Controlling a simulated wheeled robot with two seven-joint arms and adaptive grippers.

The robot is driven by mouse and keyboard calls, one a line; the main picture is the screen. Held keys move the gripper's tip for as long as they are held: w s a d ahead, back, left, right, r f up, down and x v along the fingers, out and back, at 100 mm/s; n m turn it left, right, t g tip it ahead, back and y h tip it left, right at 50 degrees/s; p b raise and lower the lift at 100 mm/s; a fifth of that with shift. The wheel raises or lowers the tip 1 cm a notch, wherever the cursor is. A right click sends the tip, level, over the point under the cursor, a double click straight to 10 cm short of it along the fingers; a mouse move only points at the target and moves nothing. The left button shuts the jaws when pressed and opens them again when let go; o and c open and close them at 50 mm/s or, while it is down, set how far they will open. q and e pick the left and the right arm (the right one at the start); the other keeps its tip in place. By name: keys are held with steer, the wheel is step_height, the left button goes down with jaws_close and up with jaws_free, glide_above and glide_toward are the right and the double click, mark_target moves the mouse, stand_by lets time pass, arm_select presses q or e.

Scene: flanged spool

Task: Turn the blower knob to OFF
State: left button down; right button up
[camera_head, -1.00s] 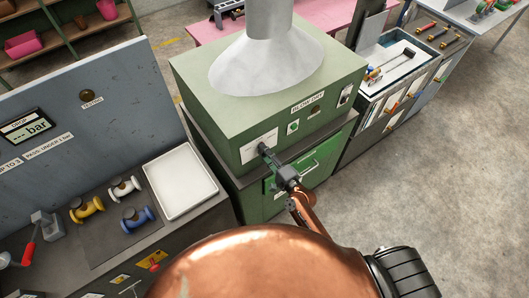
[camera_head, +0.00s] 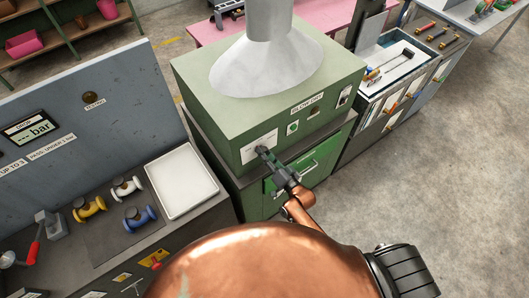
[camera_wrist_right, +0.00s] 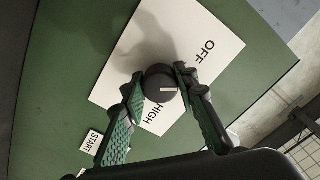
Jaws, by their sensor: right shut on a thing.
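The blower knob (camera_wrist_right: 160,86) is a dark round knob on a white label plate (camera_wrist_right: 207,72) on the front of the green blow-dry cabinet (camera_head: 225,135). In the right wrist view the plate reads OFF above right of the knob and HIGH below it. A small pale mark shows on the knob; I cannot tell which word it points to. My right gripper (camera_wrist_right: 160,80) has its fingers on both sides of the knob, shut on it. In the head view the right gripper (camera_head: 265,153) reaches the plate and hides the knob. My left gripper is out of view.
A START label (camera_wrist_right: 92,141) is near the left finger. A green button (camera_head: 292,128) sits right of the plate. Left is a bench with a white tray (camera_head: 182,187) and several coloured spools. A drawer unit (camera_head: 385,110) stands to the right, with open floor in front.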

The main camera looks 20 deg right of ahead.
steer(key=n, duration=0.4)
steer(key=shift+f+n, duration=0.1)
steer(key=shift+n, duration=0.3)
stand_by(0.4)
steer(key=o, duration=1.2)
steer(key=shift+c, duration=0.2)
steer(key=shift+s+d, duration=0.1)
steer(key=v, duration=1.1)
steer(key=shift+s, duration=0.4)
steer(key=shift+d, duration=0.1)
